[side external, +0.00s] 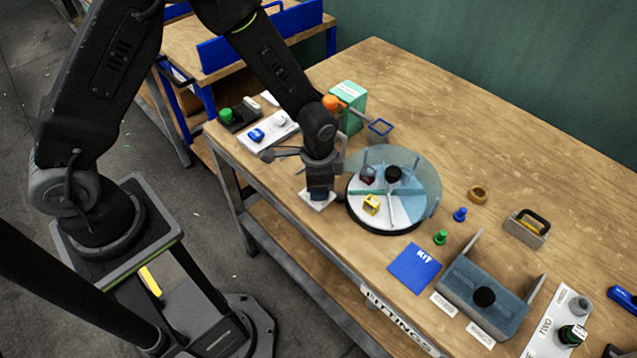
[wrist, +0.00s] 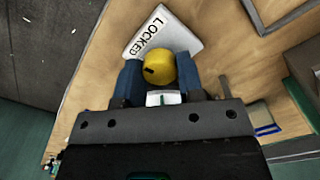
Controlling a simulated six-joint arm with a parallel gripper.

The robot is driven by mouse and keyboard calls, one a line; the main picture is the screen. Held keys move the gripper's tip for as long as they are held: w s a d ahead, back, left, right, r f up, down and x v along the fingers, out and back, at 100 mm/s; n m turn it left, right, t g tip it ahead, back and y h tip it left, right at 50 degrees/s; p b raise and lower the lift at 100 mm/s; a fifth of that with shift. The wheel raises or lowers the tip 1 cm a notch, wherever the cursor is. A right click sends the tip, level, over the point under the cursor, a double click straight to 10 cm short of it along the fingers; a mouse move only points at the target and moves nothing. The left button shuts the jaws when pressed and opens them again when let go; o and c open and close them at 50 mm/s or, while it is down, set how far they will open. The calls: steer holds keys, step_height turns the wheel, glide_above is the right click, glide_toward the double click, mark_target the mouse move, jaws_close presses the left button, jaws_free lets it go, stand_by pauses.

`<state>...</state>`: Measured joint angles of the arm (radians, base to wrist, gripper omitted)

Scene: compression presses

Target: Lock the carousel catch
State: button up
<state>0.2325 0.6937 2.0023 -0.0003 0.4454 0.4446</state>
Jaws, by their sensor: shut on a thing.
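The carousel (side external: 415,206) is a round turntable with pale dividers and a clear cover, holding a yellow cube and a dark red piece in separate compartments. My gripper (side external: 320,190) points down just left of it, near the table's front edge. In the wrist view my gripper (wrist: 161,74) has its blue fingers on both sides of a round yellow catch knob (wrist: 162,68) with a dark mark, shut on it. A white plate reading LOCKED (wrist: 146,40) lies beyond the knob; the plate also shows below my gripper (side external: 318,204). The knob is hidden in the side view.
A green box (side external: 350,94) and white tray (side external: 268,133) stand behind.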

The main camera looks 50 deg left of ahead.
steer(key=shift+m, duration=0.5)
steer(key=o, duration=0.9)
steer(key=shift+r, duration=6.95)
